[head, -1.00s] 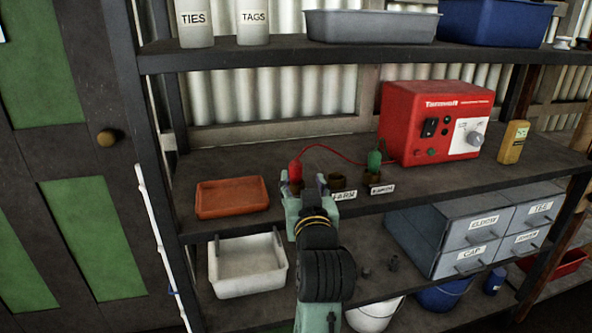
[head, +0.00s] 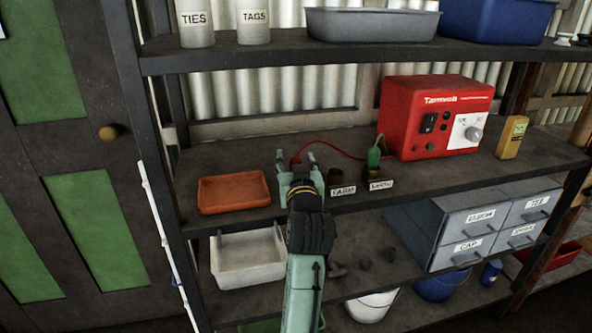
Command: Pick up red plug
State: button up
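The red plug (head: 296,161) shows only in part behind my gripper, at the front of the middle shelf (head: 233,150). A red cable (head: 340,149) runs from it towards the red energiser box (head: 413,127). My gripper (head: 296,158) reaches in from the front, with its two fingers apart on either side of the plug. Whether either finger touches the plug cannot be told. The plug's lower part and whatever it stands in are hidden by my gripper.
A green plug (head: 374,155) stands in the holder behind the EARTH label (head: 381,184). A dark holder (head: 337,177) stands behind the FARM label (head: 343,191). An orange tray (head: 233,193) lies to the left. A yellow device (head: 511,138) stands right. The upper shelf (head: 270,58) hangs above.

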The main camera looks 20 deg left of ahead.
grip_shut()
dwell(0.4)
jog(key=shift+r, duration=0.15)
